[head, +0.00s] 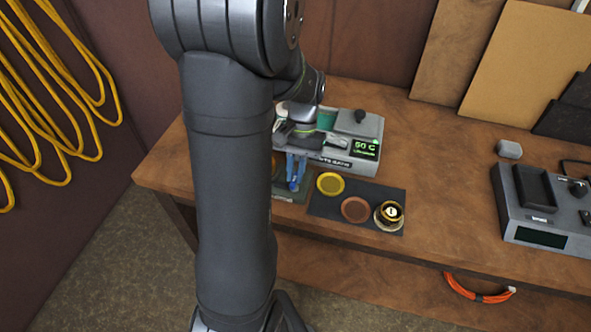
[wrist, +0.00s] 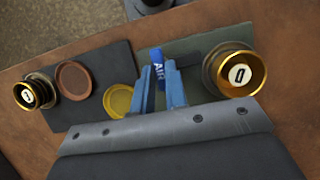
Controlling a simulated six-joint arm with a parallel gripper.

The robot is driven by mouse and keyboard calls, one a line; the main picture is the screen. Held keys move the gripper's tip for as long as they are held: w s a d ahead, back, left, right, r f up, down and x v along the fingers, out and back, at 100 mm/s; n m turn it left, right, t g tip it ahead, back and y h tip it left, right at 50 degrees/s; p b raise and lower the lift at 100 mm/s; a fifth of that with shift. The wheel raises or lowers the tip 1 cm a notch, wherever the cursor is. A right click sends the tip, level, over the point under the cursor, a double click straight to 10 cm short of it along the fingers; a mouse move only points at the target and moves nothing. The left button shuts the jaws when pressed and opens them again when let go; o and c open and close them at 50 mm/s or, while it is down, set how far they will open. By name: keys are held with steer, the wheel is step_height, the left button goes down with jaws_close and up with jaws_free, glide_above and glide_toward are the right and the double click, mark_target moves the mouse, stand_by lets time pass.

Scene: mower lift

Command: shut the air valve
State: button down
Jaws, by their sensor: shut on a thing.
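The air valve's blue lever (wrist: 156,67), lettered AIR, stands over a dark green mat (wrist: 192,60) in the wrist view. My gripper (wrist: 168,75) has its two blue fingers shut on this lever, one on each side. In the head view my gripper (head: 296,168) points down at the mat, and the blue lever (head: 294,186) shows at its fingertips. My arm hides part of the mat there. The valve's body below the lever is mostly hidden by the fingers.
A yellow dish (head: 330,184), a brown dish (head: 354,208) and a gold cup (head: 391,212) sit on a dark mat. A grey machine (head: 356,128) showing 50 C stands behind.

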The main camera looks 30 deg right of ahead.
steer(key=c, duration=1.4)
jaws_free()
steer(key=shift+c, duration=0.2)
steer(key=v, duration=1.7)
steer(key=shift+r, duration=0.2)
steer(key=shift+w+d+r, duration=0.15)
step_height(320, 180, up, 9)
